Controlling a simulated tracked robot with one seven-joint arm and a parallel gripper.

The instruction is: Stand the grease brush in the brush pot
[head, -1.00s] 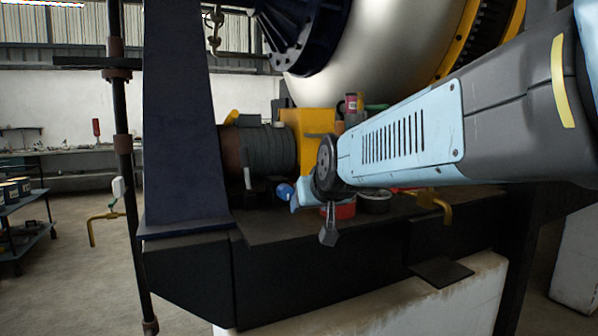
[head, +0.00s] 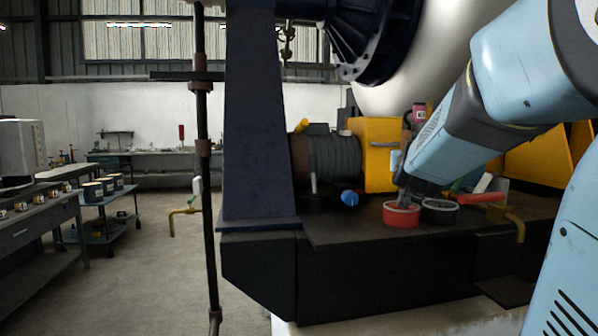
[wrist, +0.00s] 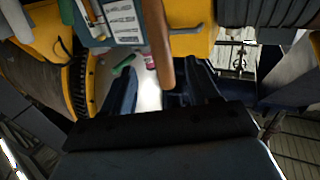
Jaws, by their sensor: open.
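A brown wooden handle, apparently the grease brush (wrist: 160,45), runs between my open fingers in the wrist view. In the head view a brown upright piece (head: 407,132) shows just above my gripper (head: 402,182) and seems to be the same handle. The brush's lower end is hidden by my gripper. A red open tin (head: 402,217) stands directly below my gripper on the dark ledge. A dark open pot (head: 440,213) stands just right of it. I cannot tell which is the brush pot. My gripper (wrist: 163,95) is open around or just beside the handle.
A yellow block (head: 372,150) and a cable drum (head: 332,157) stand behind and left of the tins. A blue round object (head: 349,198) lies left of them. A red bar (head: 480,198) and brass pipe (head: 514,225) are at right. The ledge's front left is bare.

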